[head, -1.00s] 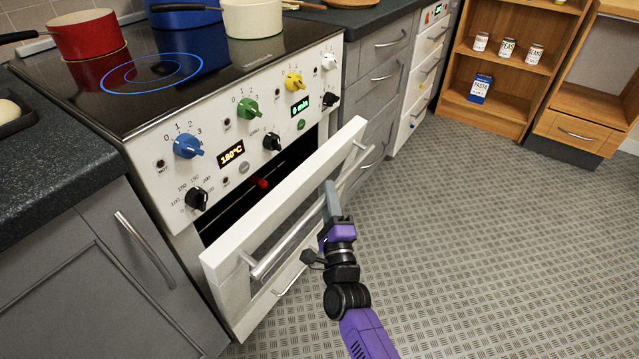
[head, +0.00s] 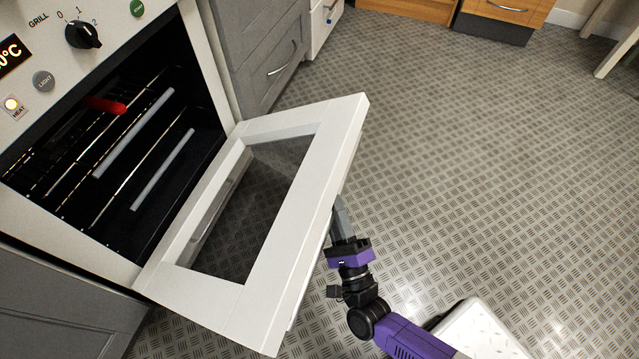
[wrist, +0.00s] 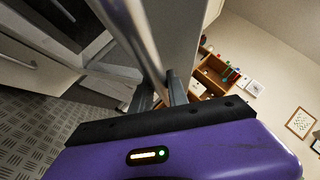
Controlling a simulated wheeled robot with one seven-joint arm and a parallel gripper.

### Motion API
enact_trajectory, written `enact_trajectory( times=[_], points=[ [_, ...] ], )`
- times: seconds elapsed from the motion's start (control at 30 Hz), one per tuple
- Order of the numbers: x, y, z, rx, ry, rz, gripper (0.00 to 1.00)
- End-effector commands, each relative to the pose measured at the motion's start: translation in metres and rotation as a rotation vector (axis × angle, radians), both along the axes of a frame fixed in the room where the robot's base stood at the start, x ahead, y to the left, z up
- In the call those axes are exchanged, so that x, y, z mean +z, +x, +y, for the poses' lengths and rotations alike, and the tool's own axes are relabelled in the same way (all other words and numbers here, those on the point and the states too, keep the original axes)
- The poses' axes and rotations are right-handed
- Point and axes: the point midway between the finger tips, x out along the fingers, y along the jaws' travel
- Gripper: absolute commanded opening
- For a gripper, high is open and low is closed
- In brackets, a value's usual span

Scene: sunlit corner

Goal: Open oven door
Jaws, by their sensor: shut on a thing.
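The white oven door (head: 345,130) is tilted well open in the head view, with its glass window (head: 255,200) facing up. The dark oven cavity (head: 120,150) shows wire racks and a red object (head: 104,105) inside. My purple and black gripper (head: 342,215) is at the outer face of the door, near its upper edge. In the wrist view the metal handle bar (wrist: 135,35) runs down between my gripper's fingers (wrist: 160,92), which are shut on it. In the head view the door hides most of the handle and part of the fingers.
Grey drawers (head: 265,60) stand right of the oven, and a grey cabinet (head: 50,310) stands at its left. Open patterned floor (head: 480,150) lies right of the door. A wooden shelf unit (wrist: 215,72) shows in the wrist view.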

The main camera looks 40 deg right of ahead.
Motion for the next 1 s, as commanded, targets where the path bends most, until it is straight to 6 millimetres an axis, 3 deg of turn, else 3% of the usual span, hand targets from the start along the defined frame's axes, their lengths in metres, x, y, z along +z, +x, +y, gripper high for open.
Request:
enact_trajectory(
  times=[0.03, 0.3, 1.0],
  points=[
    [-0.012, -0.003, 0.0, 0.002, -0.002, 0.006, 0.0],
    [-0.046, -0.017, -0.005, 0.003, 0.033, -0.042, 0.0],
    [-0.114, -0.03, -0.012, 0.007, 0.079, -0.108, 0.0]
  ],
)
